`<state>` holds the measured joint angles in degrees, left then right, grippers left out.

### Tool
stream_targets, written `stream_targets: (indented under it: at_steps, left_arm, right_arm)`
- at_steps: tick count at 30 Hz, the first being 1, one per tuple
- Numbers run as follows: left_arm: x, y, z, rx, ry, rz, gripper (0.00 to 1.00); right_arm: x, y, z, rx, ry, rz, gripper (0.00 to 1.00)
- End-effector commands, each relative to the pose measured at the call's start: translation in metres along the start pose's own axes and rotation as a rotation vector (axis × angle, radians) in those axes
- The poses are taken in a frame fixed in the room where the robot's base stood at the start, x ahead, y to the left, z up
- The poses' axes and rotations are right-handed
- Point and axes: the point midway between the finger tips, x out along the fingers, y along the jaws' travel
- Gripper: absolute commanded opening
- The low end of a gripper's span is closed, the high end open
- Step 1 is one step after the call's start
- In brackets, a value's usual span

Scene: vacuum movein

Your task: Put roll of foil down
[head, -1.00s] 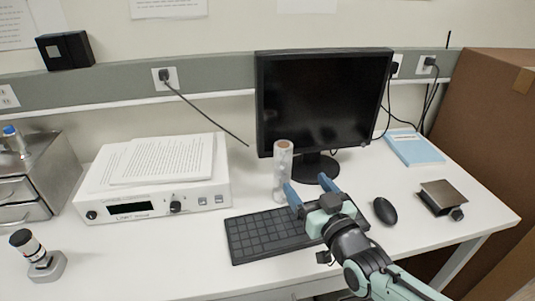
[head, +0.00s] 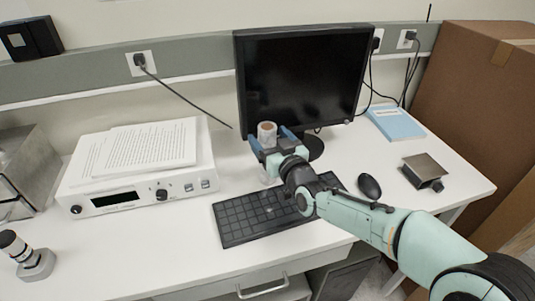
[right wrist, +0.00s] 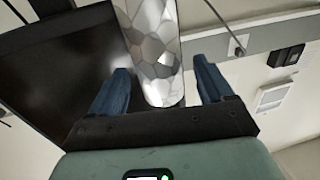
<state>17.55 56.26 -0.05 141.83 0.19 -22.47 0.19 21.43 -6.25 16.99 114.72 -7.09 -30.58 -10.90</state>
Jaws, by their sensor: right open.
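The roll of foil (head: 267,132) stands upright on the white desk, between the white instrument and the monitor. My right gripper (head: 272,140) is at its upper part, with its blue fingers on either side of the roll. In the right wrist view the shiny, crinkled roll (right wrist: 155,55) lies between the two open fingers (right wrist: 162,88). A gap shows between the roll and the right finger; the left finger is close to it. The gripper hides most of the roll's lower part in the head view. My left gripper is out of view.
A monitor (head: 300,85) stands right behind the roll. A keyboard (head: 250,218) lies in front, under my right arm. A white instrument (head: 140,193) with papers is on the left. A mouse (head: 369,186) and a blue book (head: 396,123) are on the right.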

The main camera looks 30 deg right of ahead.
Motion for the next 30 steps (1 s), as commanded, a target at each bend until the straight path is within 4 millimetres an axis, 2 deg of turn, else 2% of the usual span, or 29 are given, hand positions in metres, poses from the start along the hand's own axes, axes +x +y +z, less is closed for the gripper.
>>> stream_targets:
  at_steps: [3, 6, 15, 20, 21, 22, 23, 30]
  left_arm:
    - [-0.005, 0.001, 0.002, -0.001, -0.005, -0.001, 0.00]
    - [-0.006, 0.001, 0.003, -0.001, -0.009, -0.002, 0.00]
    - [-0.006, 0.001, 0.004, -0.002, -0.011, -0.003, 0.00]
    - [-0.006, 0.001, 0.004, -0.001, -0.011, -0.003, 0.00]
    - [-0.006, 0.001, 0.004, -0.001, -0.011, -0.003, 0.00]
    - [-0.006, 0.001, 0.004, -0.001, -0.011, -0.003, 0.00]
    - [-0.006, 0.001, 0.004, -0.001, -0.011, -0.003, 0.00]
    - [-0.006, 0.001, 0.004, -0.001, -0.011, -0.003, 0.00]
  right_arm:
    - [0.019, 0.000, 0.000, 0.003, -0.001, 0.000, 0.80]
    - [0.029, 0.000, 0.000, 0.002, 0.000, 0.000, 0.80]
    - [0.033, -0.001, 0.001, 0.000, -0.001, 0.000, 0.80]
    - [0.033, -0.001, 0.001, 0.000, -0.001, 0.000, 0.28]
    - [0.033, 0.000, 0.001, 0.000, -0.001, 0.000, 0.15]
    - [0.033, 0.000, 0.001, 0.000, -0.001, 0.000, 0.05]
    - [0.033, 0.000, 0.001, 0.000, -0.001, 0.000, 0.00]
    - [0.033, -0.001, -0.001, 0.000, 0.004, 0.000, 0.00]
